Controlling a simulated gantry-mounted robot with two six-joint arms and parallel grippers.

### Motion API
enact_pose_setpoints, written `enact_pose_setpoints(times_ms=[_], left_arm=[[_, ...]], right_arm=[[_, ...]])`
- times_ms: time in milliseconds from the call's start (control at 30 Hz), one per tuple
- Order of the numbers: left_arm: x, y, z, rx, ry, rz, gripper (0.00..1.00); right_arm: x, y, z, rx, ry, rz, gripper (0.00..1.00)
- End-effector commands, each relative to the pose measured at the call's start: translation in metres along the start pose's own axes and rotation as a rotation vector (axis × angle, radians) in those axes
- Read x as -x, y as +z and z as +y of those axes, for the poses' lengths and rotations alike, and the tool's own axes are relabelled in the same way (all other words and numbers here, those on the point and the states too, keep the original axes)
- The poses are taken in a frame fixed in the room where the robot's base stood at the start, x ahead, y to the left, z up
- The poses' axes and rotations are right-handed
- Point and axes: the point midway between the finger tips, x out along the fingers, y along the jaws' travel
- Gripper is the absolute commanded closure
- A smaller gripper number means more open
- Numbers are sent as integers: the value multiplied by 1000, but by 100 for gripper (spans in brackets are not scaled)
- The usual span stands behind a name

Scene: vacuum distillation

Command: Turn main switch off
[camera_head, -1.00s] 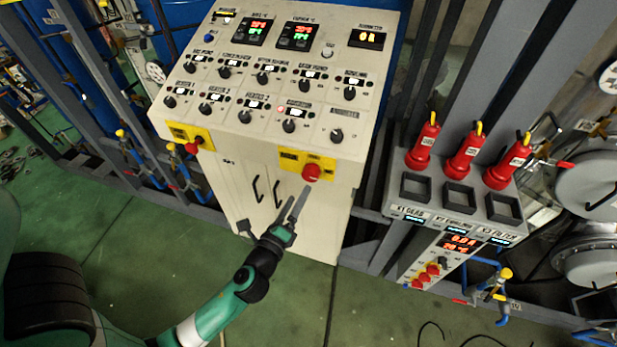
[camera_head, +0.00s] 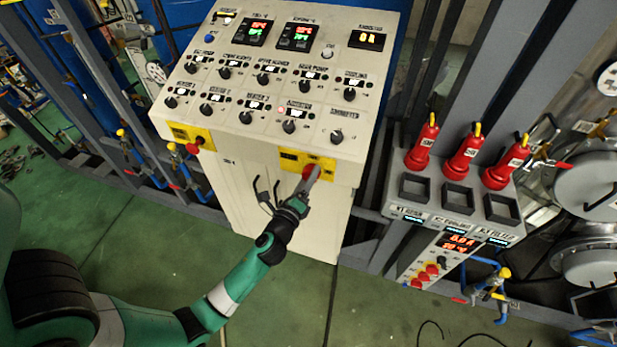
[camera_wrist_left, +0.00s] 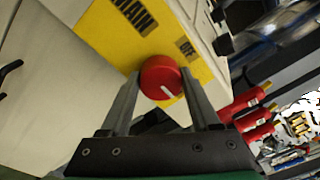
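The main switch is a red round knob (camera_head: 310,171) on a yellow plate (camera_head: 327,166) at the lower right front of the cream control cabinet. In the left wrist view the knob (camera_wrist_left: 161,78) shows a white pointer mark, and its yellow plate (camera_wrist_left: 110,35) carries black lettering, partly readable as "MAIN". My left gripper (camera_head: 309,181) is at the knob in the head view. In the wrist view its two fingers stand apart, one on each side of the knob. I cannot tell whether both touch it. My right gripper is not in view.
Another red knob (camera_head: 196,145) on a yellow plate is at the panel's left. Black knobs and displays cover the sloping panel (camera_head: 222,140). Black hooked handles (camera_head: 277,190) are on the cabinet front.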

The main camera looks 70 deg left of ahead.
Motion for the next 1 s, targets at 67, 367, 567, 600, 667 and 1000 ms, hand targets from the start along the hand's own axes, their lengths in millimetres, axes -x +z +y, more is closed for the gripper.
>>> enact_pose_setpoints(times_ms=[67, 367, 567, 600, 667, 1000], left_arm=[[0, 0, 0, 0, 0, 0, 68], [0, 0, 0, 5, -1, 0, 93], [0, -1, 1, 53, -4, -3, 93], [0, -1, 1, 70, -5, -4, 93], [0, -1, 2, 101, -8, -5, 93], [0, -3, 3, 373, -27, -17, 93]], right_arm=[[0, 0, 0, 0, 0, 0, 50], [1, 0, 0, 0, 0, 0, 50], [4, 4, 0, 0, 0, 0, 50], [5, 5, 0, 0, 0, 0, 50], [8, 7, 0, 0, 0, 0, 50], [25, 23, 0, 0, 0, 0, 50]])
